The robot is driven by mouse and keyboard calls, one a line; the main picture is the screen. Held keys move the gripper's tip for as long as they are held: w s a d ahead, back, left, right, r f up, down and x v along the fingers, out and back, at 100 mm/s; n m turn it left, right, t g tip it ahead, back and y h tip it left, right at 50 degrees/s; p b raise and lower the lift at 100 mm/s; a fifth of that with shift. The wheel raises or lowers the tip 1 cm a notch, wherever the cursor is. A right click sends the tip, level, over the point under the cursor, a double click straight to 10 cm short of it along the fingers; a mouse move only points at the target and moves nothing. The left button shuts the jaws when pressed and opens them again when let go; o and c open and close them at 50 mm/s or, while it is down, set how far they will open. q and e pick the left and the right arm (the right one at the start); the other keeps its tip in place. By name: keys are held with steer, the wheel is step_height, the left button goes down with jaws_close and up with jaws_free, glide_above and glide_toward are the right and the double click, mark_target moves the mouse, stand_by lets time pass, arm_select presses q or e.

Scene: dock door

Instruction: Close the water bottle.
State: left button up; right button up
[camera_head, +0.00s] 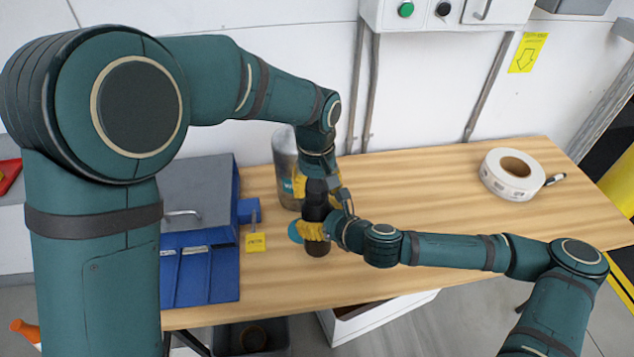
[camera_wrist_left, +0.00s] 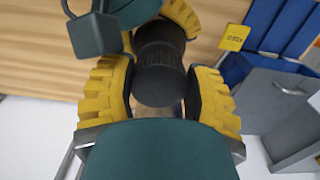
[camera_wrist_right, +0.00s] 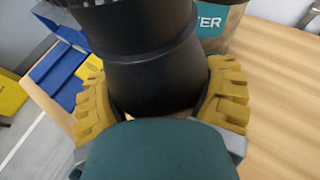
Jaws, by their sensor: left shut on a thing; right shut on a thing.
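The black water bottle (camera_head: 317,240) stands upright near the table's front edge. In the right wrist view, its smooth body (camera_wrist_right: 155,85) fills the space between my right gripper's yellow fingers. My right gripper (camera_head: 314,230) is shut on the body, low down, from the right. My left gripper (camera_head: 316,187) is above it, shut on the black cap (camera_head: 316,190) at the bottle's top. The left wrist view shows the ribbed cap (camera_wrist_left: 160,70) between the yellow fingers. The cap appears in line with the bottle. Whether it is fully seated is not clear.
A grey container (camera_head: 285,150) with a teal label stands close behind the bottle. A blue-and-grey box (camera_head: 205,255) with a yellow tag (camera_head: 256,243) is further left. A white tape roll (camera_head: 511,174) and marker (camera_head: 555,179) lie right.

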arm_select(q)
steer(key=shift+f, duration=0.75)
stand_by(0.5)
steer(key=o, duration=0.8)
arm_select(e)
jaws_close()
arm_select(q)
steer(key=shift+r, duration=2.25)
steer(key=shift+c, duration=0.3)
steer(key=n, duration=0.3)
steer(key=r+n, duration=0.1)
steer(key=n, duration=0.2)
steer(key=shift+w+r, duration=0.15)
steer(key=n, duration=0.3)
steer(key=shift+r, duration=0.4)
steer(key=n, duration=0.2)
steer(key=r+n, duration=0.1)
steer(key=n, duration=0.1)
steer(key=shift+w+n, duration=0.15)
steer(key=shift+n, duration=0.15)
